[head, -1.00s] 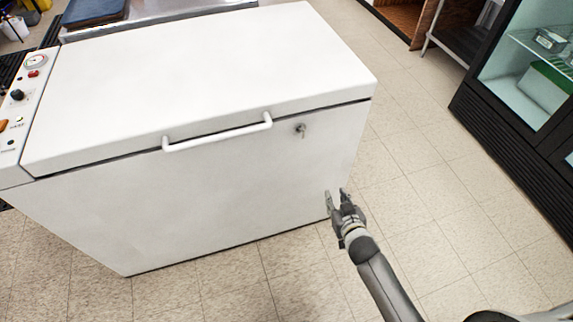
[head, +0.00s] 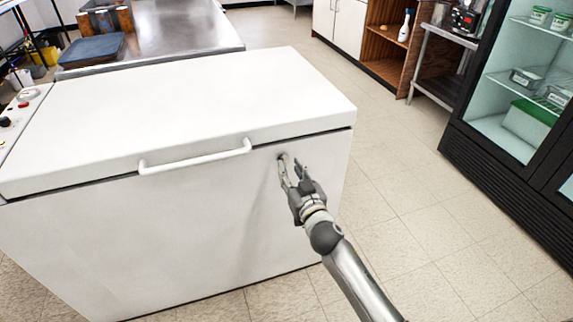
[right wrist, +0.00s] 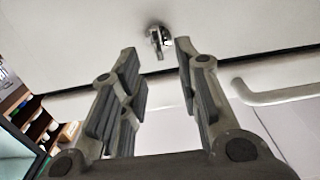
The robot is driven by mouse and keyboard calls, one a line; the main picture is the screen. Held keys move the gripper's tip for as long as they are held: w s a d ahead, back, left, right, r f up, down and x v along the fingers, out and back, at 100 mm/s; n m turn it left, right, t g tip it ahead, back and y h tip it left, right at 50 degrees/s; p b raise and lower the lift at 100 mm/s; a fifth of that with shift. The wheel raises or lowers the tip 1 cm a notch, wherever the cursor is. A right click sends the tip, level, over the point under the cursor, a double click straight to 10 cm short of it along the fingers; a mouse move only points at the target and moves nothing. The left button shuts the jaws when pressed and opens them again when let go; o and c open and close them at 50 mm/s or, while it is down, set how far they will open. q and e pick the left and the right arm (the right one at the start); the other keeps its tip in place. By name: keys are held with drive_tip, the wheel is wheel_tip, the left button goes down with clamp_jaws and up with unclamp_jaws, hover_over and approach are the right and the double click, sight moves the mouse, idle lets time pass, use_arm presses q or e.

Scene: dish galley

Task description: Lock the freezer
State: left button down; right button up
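The white chest freezer (head: 180,235) stands in front of me with its lid (head: 190,95) shut. A bar handle (head: 196,158) runs along the front of the lid. In the right wrist view, the small metal lock with its key (right wrist: 158,40) is on the white front, just beyond and between my fingertips. In the head view the lock is mostly hidden behind a fingertip. My right gripper (head: 292,165) is open and empty at the freezer front, right of the handle; it also shows in the right wrist view (right wrist: 157,52). My left gripper is out of view.
A glass-door fridge (head: 500,165) stands at the right. A steel counter (head: 185,35) is behind the freezer. A control panel (head: 15,115) is at the freezer's left. The tiled floor (head: 395,220) between freezer and fridge is clear.

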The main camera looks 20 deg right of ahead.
sight(285, 160)
drive_tip(key=shift+w+a, duration=0.1)
drive_tip(key=shift+w, duration=1.75)
drive_tip(key=shift+c, duration=0.2)
clamp_jaws()
